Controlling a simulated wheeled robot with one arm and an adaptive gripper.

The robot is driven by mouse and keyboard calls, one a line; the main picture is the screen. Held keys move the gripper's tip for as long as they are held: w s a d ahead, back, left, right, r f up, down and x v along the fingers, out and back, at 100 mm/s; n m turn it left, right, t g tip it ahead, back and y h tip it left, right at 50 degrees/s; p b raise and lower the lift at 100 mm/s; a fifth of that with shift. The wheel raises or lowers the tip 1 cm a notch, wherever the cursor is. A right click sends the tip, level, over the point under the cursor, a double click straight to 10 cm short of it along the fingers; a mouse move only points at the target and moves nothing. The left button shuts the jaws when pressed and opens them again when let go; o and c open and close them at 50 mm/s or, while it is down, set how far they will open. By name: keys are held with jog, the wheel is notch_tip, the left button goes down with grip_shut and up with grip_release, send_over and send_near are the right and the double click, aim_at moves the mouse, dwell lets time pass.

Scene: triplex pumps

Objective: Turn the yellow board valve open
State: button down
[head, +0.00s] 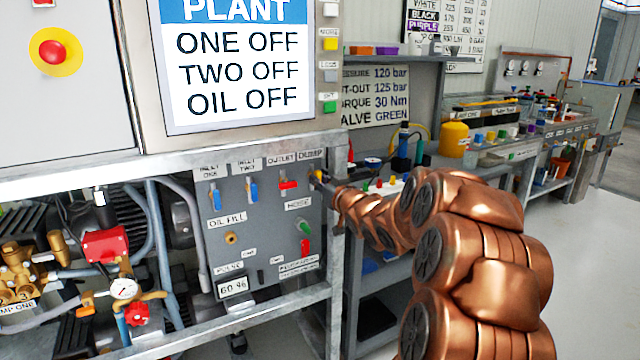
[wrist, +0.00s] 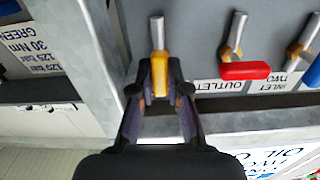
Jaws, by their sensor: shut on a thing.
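The yellow board valve (wrist: 159,72) is under the DUMP label on the grey valve board (head: 258,215). In the wrist view its yellow handle lies in line with its metal stem, between my fingers. My gripper (wrist: 160,88) is shut on this handle, with one finger on each side. In the head view the yellow valve (head: 318,176) shows only as a small patch at the upper right of the board, and my gripper (head: 325,183) and arm hide much of it.
The red outlet valve (head: 288,185) is beside it, its handle crosswise. Two blue inlet valves (head: 217,200) (head: 253,190) hang upright farther left. A metal frame post (head: 337,290) stands close at the board's right edge. A pump (head: 105,245) is at left; open floor lies right.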

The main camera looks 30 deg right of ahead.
jog(key=shift+n, duration=0.3)
jog(key=c, duration=1.1)
grip_release()
jog(key=shift+c, duration=0.2)
jog(key=s+a, duration=0.1)
jog(key=s, duration=1.1)
